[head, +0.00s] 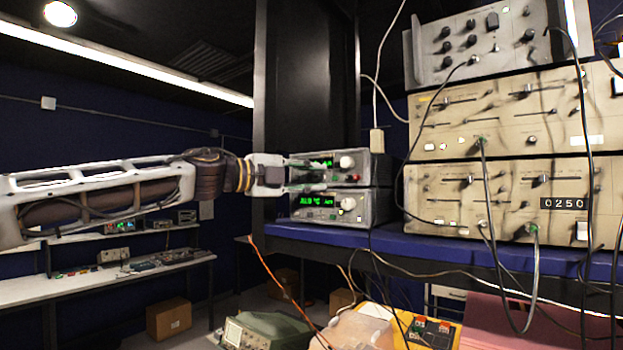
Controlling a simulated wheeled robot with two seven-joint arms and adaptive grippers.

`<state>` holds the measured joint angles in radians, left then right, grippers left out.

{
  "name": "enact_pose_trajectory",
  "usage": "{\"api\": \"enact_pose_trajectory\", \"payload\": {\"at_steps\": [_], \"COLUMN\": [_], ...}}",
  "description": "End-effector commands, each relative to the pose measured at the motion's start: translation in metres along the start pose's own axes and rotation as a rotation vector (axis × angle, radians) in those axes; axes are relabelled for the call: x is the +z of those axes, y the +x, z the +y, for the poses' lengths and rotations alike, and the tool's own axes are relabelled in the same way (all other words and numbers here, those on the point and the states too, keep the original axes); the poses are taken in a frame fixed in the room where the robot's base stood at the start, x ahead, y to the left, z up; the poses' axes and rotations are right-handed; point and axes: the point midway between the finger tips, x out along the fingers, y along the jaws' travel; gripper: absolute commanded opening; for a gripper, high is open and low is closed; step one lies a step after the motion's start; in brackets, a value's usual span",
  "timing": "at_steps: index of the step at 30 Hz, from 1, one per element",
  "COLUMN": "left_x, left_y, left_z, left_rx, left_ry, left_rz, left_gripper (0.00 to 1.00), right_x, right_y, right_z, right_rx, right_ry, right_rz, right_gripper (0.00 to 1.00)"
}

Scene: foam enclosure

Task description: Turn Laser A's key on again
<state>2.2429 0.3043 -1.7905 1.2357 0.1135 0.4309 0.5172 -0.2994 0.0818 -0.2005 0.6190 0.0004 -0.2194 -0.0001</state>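Two small grey controller boxes with green displays are stacked on a blue shelf. The upper box (364,167) has a white round knob and a small red spot on its front. The lower box (374,207) shows a lit green readout and a pale yellowish knob. I cannot read which box is Laser A, and I cannot make out a key or its position. My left gripper (303,176) reaches in from the left, in front of the boxes' left part. Its two fingers look spread apart, one above the other, with nothing visible between them. My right gripper is out of view.
The blue shelf (330,238) carries the boxes and tall beige instruments (515,195) at the right. Several loose cables hang in front of the instruments. A black upright panel (305,80) stands behind. A white bench (115,281) is at the far left.

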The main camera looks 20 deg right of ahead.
Motion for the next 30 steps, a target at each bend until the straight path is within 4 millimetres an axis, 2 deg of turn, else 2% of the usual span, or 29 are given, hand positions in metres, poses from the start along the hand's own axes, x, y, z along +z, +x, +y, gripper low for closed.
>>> {"api": "enact_pose_trajectory", "payload": {"at_steps": [8,30], "left_x": [0.001,0.000], "left_y": [-0.018,-0.088], "left_z": [0.000,0.000], "left_rx": [-0.001,-0.001], "left_ry": [0.001,0.001], "left_rz": [-0.001,0.000], "left_gripper": [0.26,0.26], "right_x": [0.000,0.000], "right_y": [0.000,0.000], "right_z": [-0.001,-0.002], "right_rx": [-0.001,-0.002], "right_ry": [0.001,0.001], "right_rz": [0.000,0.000], "right_gripper": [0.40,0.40]}}
